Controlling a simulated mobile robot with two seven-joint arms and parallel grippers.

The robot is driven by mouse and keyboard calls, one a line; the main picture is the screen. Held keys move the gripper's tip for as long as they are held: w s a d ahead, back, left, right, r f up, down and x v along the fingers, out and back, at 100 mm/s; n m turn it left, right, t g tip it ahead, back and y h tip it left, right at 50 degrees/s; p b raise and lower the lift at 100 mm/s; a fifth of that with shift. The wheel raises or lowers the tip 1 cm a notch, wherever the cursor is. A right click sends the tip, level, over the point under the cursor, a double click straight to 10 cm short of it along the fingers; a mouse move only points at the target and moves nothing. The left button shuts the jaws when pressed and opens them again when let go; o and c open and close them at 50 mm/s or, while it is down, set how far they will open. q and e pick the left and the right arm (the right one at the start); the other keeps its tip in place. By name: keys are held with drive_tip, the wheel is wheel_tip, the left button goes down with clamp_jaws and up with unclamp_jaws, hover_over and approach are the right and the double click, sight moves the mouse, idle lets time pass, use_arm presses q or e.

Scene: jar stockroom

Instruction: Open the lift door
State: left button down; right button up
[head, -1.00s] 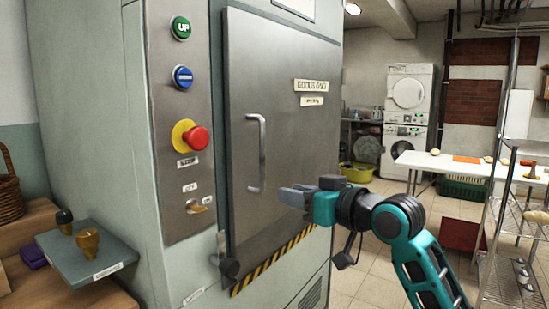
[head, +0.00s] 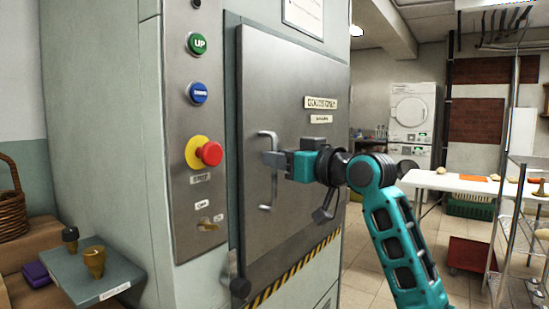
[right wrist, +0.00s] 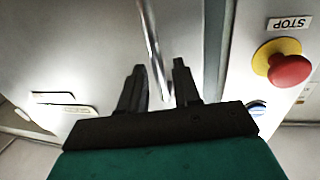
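The lift door (head: 292,80) is a grey metal panel in the green-grey lift housing and looks shut. Its upright bar handle (head: 268,196) is near the door's left edge; the bar also shows in the right wrist view (right wrist: 150,35). My right gripper (head: 272,158) is at the upper half of the handle. In the right wrist view its two dark fingers (right wrist: 160,70) stand apart, one on each side of the bar, with visible gaps. The gripper hides a short part of the handle. My left gripper is not in view.
A control panel with a green UP button (head: 198,44), a blue button (head: 199,93) and a red stop button (head: 208,153) is left of the door. A small shelf (head: 105,283) juts out at lower left.

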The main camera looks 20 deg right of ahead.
drive_tip(key=shift+x, duration=1.05)
drive_tip(key=shift+c, duration=0.5)
clamp_jaws()
